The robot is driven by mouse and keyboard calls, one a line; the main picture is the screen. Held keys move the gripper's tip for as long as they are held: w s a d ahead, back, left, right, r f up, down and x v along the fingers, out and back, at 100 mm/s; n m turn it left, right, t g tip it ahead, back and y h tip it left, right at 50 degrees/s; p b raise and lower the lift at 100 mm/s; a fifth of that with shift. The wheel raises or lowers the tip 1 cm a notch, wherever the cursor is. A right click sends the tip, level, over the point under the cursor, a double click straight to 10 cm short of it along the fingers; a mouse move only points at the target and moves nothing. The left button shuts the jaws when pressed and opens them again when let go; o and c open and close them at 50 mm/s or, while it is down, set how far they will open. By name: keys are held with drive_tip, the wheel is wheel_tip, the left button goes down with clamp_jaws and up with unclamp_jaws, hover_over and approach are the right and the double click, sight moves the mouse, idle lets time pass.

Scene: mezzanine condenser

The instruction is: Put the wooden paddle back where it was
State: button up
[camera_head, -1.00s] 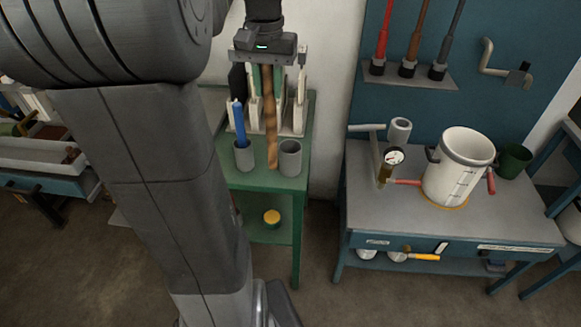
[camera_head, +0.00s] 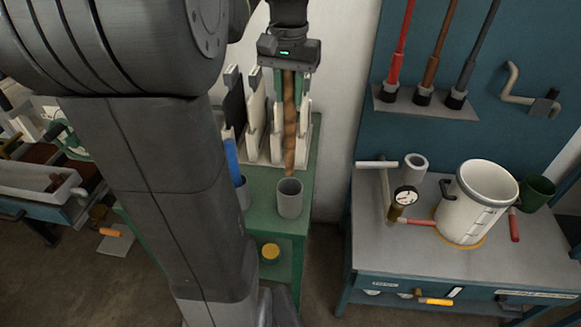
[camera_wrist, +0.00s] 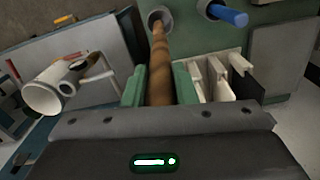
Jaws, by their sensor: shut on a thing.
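The wooden paddle (camera_head: 290,125) is a long brown stick hanging nearly upright from my gripper (camera_head: 288,82). The green fingers are shut on it; they also show in the wrist view (camera_wrist: 160,85) on both sides of the paddle (camera_wrist: 159,62). Its lower end is at or just above the mouth of the right grey cup (camera_head: 290,199); I cannot tell whether it is inside the rim. In the wrist view the paddle points toward that cup (camera_wrist: 158,14). The left grey cup (camera_head: 243,194) holds a blue stick (camera_head: 232,160) and is partly hidden by my arm.
Both cups stand on a green table (camera_head: 307,222) in front of a rack of pale upright plates (camera_head: 254,125). To the right, a grey bench (camera_head: 400,245) bears a white pot (camera_head: 474,205), a gauge (camera_head: 406,197) and a green cup (camera_head: 538,192). A gap separates the two tables.

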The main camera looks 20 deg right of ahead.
sight(289, 146)
wheel_tip(289, 146, down, 15)
idle(0.4)
drive_tip(key=shift+f, duration=0.2)
drive_tip(key=o, duration=1)
drive_tip(key=shift+r, duration=0.1)
wheel_tip(289, 146, up, 12)
drive_tip(key=shift+r, duration=0.1)
